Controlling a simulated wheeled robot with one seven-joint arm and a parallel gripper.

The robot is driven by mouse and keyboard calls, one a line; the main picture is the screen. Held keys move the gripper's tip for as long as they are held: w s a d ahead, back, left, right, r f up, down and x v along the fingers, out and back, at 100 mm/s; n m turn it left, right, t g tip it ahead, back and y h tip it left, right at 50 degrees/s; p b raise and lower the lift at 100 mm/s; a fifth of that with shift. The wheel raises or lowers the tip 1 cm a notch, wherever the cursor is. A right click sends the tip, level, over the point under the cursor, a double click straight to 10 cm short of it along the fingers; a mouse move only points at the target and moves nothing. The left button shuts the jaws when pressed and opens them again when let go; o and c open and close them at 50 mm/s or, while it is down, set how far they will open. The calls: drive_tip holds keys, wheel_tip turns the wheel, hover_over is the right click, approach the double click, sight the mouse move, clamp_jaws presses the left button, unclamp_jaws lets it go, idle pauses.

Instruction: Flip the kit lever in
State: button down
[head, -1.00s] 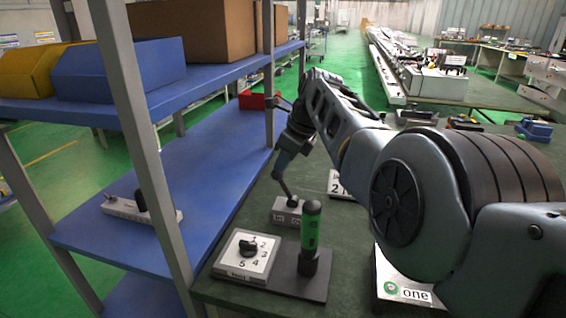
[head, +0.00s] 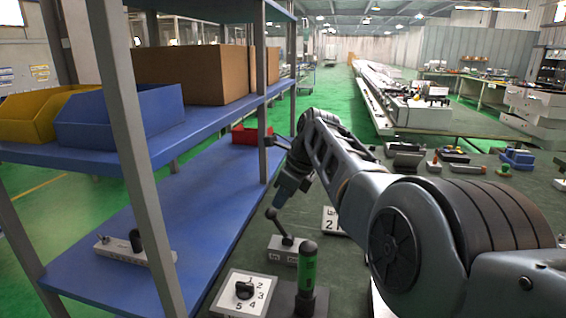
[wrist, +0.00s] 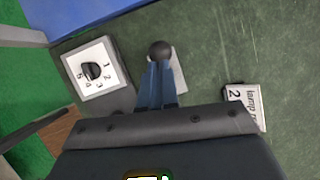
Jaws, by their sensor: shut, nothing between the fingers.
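The kit lever is a dark rod with a round black knob (head: 271,213) on a small grey box (head: 284,252) on the green table. The rod leans up and to the left in the head view. My gripper (head: 279,204) hangs right above the knob. In the wrist view, my gripper (wrist: 158,78) shows two blue fingers, shut and empty, with the knob (wrist: 160,50) just beyond their tips. I cannot tell whether they touch it. The fingers hide part of the box in the wrist view.
A numbered dial plate (head: 246,296) and a green-handled post (head: 307,270) stand close in front of the lever box. A white sign with a 2 (head: 332,222) lies behind it. A blue shelf (head: 190,215) with a grey upright (head: 262,110) borders the left.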

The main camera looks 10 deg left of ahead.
drive_tip(key=a+r+v, duration=0.1)
drive_tip(key=a+v, duration=0.1)
drive_tip(key=v, duration=0.9)
drive_tip(key=shift+a, duration=0.2)
drive_tip(key=shift+s, duration=0.15)
